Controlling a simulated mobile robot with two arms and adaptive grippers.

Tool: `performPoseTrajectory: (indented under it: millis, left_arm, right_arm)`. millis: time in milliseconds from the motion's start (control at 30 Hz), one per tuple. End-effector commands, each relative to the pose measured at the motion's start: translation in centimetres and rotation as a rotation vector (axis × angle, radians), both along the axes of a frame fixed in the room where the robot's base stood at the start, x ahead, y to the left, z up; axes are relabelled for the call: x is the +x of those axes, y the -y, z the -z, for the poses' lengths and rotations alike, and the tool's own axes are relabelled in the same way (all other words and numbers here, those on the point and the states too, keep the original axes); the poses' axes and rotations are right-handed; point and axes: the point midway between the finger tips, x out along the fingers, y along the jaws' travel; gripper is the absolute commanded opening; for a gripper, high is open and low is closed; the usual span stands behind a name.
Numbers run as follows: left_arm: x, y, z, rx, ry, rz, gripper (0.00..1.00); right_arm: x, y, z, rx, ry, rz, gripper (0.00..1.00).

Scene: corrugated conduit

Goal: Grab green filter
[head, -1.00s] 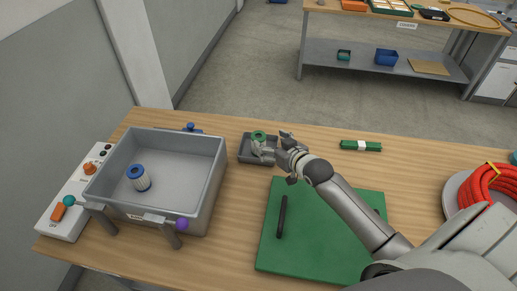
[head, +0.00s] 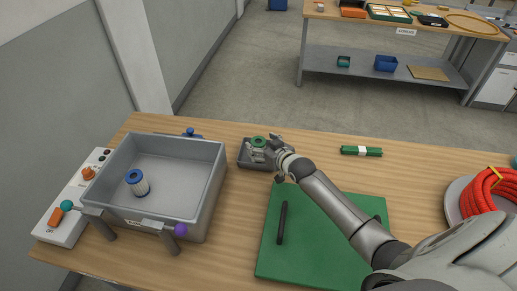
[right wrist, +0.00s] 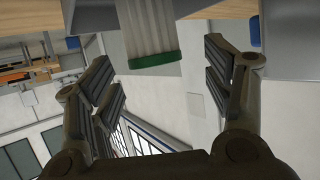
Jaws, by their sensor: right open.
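The green filter (head: 259,142) stands in a small grey tray (head: 245,160), its green ring-shaped top showing in the head view. In the right wrist view, its pale pleated body and green end (right wrist: 153,58) appear between and beyond the open fingers. My right gripper (head: 262,150) is open around or just beside the filter; the head view does not show contact. The same gripper shows in the right wrist view (right wrist: 165,90), with a gap between its fingers. My left gripper is not in view.
A grey bin (head: 205,190) at left holds a blue-ended filter (head: 137,183). A green mat (head: 335,220) with a black rod (head: 282,222) lies below my right arm. A green bundle (head: 361,151) and coiled red conduit (head: 490,195) are to the right.

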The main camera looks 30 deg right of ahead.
Motion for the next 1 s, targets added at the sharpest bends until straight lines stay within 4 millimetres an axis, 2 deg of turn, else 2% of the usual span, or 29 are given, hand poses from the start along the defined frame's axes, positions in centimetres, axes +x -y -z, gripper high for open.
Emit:
performPoseTrajectory:
  millis: [300,700,1000]
  left_arm:
    - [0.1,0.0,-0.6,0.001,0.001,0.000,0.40]
    - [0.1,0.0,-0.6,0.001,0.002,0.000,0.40]
    - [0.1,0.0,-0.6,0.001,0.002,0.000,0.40]
  right_arm:
    - [3.1,0.3,1.1,-0.001,0.000,0.001,0.73]
    - [3.7,0.3,1.4,0.000,0.001,0.001,0.73]
    - [3.7,0.3,1.4,0.000,0.000,0.001,0.35]
